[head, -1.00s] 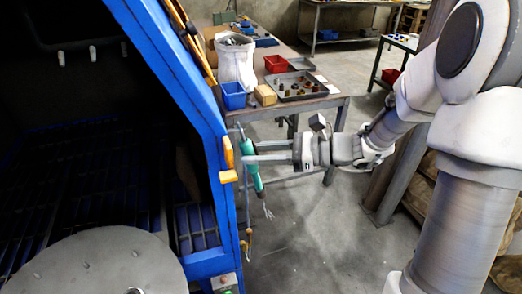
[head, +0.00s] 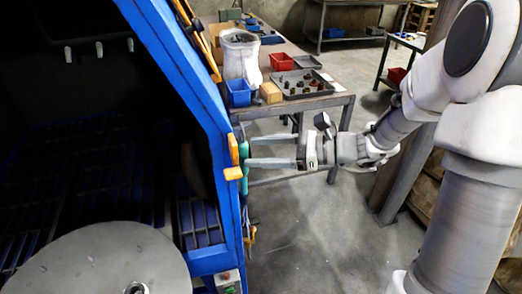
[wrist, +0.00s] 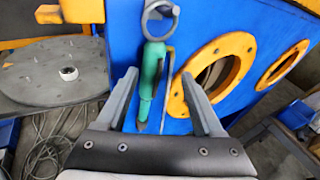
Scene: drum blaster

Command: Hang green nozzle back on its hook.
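The green nozzle (head: 244,178) is upright against the side of the blue cabinet (head: 207,95), partly hidden behind the cabinet's edge in the head view. In the wrist view the green nozzle (wrist: 150,78) stands in front of the blue panel, its top by a grey ring-shaped hook (wrist: 160,14). I cannot tell whether the ring bears it. My gripper (head: 250,151) points left at the cabinet side. In the wrist view my gripper (wrist: 160,78) is open, with the nozzle between its fingers and gaps on both sides.
Orange-rimmed round ports (wrist: 218,72) are in the blue panel right of the nozzle. Yellow handles (head: 233,151) stick out at the cabinet edge. A workbench (head: 285,105) with a bag, bins and a tray stands behind my arm. The floor below my gripper is clear.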

